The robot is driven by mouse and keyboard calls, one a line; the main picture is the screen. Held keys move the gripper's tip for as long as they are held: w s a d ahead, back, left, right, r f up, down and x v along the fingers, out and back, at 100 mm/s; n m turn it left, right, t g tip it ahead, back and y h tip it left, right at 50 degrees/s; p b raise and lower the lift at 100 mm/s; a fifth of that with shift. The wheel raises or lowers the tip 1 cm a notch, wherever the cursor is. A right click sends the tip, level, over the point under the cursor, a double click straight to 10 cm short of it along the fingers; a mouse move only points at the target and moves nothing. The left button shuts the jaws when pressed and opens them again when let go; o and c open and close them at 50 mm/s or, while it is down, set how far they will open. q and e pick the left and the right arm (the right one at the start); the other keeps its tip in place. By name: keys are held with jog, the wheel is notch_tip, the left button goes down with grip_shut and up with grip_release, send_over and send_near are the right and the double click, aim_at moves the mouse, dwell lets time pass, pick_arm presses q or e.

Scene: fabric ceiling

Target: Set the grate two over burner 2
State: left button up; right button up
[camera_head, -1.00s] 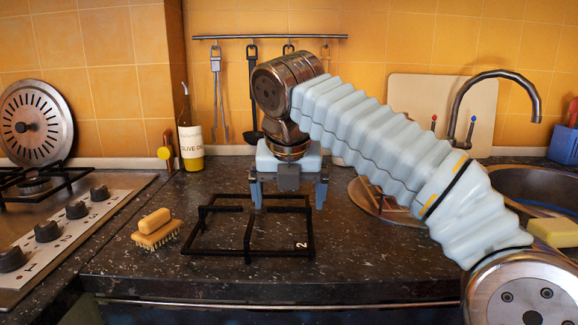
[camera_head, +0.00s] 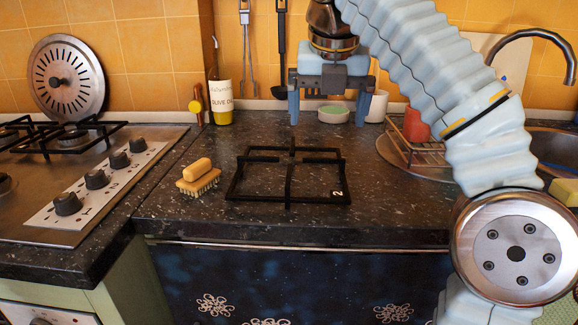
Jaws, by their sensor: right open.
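Grate two (camera_head: 289,201) is a black square frame with inward bars and a white "2" at its front right corner. It lies flat on the dark counter, right of the hob. My right gripper (camera_head: 327,112) is open and empty, pointing down above and behind the grate's back bar, apart from it. The hob (camera_head: 60,238) is at the left, partly cut off by the picture edge. Its knob strip (camera_head: 98,186) has numbers. A burner at the back (camera_head: 72,138) has a black grate over it. I cannot tell which burner is burner 2. My left gripper is not in view.
A wooden brush (camera_head: 198,178) lies just left of the grate. A green-topped dish (camera_head: 333,114), a white cup (camera_head: 377,105) and a dish rack (camera_head: 416,151) are behind right. Front counter is clear.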

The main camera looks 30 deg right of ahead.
aim_at(324, 159)
jog(key=x, duration=0.7)
jog(key=shift+a, duration=0.15)
jog(key=x, duration=0.2)
jog(key=b+x, duration=0.1)
jog(key=x, duration=0.2)
jog(key=shift+s+f, duration=0.2)
jog(key=shift+c, duration=0.5)
jog(key=c, duration=1.2)
jog(key=shift+r, duration=0.2)
